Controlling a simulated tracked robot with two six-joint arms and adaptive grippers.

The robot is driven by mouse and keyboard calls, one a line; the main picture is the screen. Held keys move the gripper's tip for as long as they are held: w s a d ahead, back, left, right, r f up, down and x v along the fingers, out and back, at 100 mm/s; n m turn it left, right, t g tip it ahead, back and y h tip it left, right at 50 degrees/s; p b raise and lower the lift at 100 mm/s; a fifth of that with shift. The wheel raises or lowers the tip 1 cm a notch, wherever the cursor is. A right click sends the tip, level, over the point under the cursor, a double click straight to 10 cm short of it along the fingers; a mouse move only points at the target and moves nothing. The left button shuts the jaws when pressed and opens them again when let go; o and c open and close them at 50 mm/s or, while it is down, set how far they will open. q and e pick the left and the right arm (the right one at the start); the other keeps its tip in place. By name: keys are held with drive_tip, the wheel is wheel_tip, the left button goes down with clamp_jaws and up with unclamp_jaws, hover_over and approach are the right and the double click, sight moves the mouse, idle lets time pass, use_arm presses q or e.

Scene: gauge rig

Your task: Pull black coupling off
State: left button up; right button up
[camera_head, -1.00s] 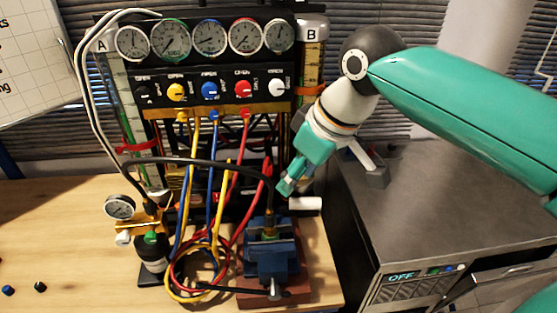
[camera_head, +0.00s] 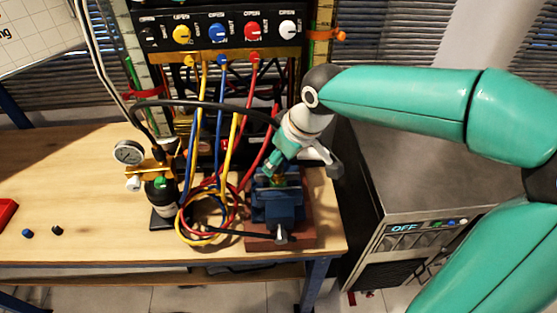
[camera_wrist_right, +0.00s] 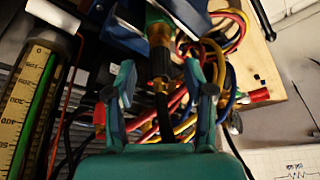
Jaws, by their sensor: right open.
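The black coupling (camera_wrist_right: 160,62) is at the end of the black hose (camera_wrist_right: 163,103), seated against a brass and green fitting (camera_wrist_right: 158,22) in the right wrist view. The blue vise (camera_head: 277,207) holds this fitting near the table's right end. My right gripper (camera_wrist_right: 160,78) is open, its teal fingers on both sides of the coupling and hose, with gaps visible on both sides. In the head view my right gripper (camera_head: 280,163) is just above the vise and hides the coupling. My left gripper is not in view.
Yellow, blue and red hoses (camera_head: 208,220) loop left of the vise. A gauge (camera_head: 128,153) and small black bottle (camera_head: 161,195) stand further left. The valve panel (camera_head: 218,35) is behind. A grey cabinet (camera_head: 400,180) stands right. The table's left front is mostly clear.

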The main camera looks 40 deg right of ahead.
drive_tip(key=shift+x, duration=0.85)
clamp_jaws()
